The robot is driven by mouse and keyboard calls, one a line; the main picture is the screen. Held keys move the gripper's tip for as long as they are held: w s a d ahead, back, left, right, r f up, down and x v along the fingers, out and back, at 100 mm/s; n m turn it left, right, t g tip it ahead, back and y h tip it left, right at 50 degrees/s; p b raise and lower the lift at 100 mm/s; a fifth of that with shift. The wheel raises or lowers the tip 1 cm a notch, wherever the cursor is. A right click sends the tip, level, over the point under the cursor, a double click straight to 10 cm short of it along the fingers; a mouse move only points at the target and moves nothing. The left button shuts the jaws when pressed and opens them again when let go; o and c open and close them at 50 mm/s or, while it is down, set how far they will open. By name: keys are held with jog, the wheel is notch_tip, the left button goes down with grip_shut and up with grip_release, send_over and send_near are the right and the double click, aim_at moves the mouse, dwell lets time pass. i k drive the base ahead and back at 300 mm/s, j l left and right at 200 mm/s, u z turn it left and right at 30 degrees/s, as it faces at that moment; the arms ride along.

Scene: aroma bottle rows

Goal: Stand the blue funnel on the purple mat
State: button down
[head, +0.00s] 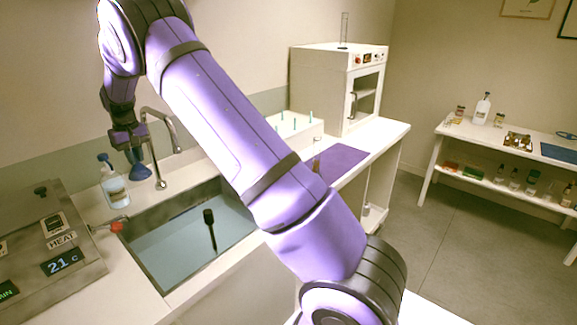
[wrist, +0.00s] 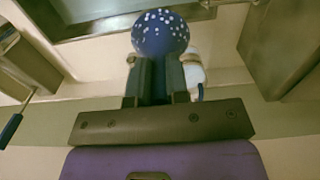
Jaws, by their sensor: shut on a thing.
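My gripper (head: 133,158) is raised above the counter by the sink's back left corner. It is shut on the blue funnel (head: 140,172), whose wide part hangs below the fingers. In the wrist view the funnel (wrist: 160,33) is a dark blue round shape with white specks, just beyond the fingertips (wrist: 161,65); its narrow end is hidden between them. The purple mat (head: 340,162) lies flat on the counter to the right of the sink, before the white cabinet. My arm partly covers its left side, and a small brown object stands at that side.
The tap (head: 160,150) stands right beside the gripper. The water-filled sink (head: 185,245) holds a dark upright tool (head: 210,228). A white peg rack (head: 293,127) and a white cabinet (head: 335,88) stand behind the mat.

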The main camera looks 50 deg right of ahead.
aim_at(338, 157)
jog(key=k+l+u, duration=0.15)
jog(key=l, duration=0.2)
jog(key=k+l+u, duration=0.1)
jog(key=l, duration=0.3)
jog(key=k+l+u, duration=0.15)
jog(key=l, duration=0.15)
jog(key=k+l+u, duration=0.15)
jog(key=l, duration=0.2)
jog(key=l+z, duration=0.1)
jog(key=l, duration=0.2)
jog(key=k+l+z, duration=0.1)
jog(key=l, duration=0.2)
